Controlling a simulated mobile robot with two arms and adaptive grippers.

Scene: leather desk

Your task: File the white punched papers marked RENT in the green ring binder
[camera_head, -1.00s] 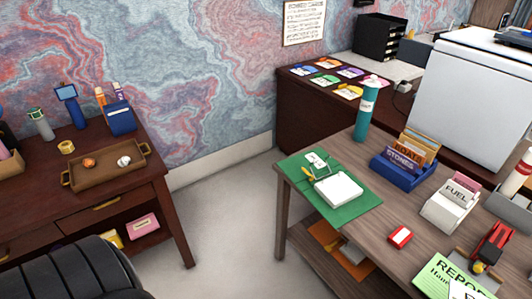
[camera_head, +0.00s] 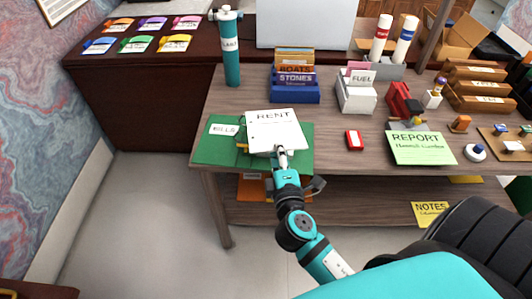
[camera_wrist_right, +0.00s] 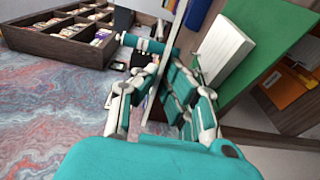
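The white paper marked RENT (camera_head: 275,133), with punch holes along its left edge, is in my right gripper (camera_head: 283,160) at its near edge. In the right wrist view the fingers (camera_wrist_right: 155,95) close on both sides of this sheet, seen edge-on. The green ring binder (camera_head: 213,150) lies open on the desk. The paper appears above its right part and hides most of the ring area in the head view. A thick white stack (camera_wrist_right: 225,48) on the green cover shows in the right wrist view. My left gripper is not in view.
A black chair (camera_head: 465,235) is at front right.

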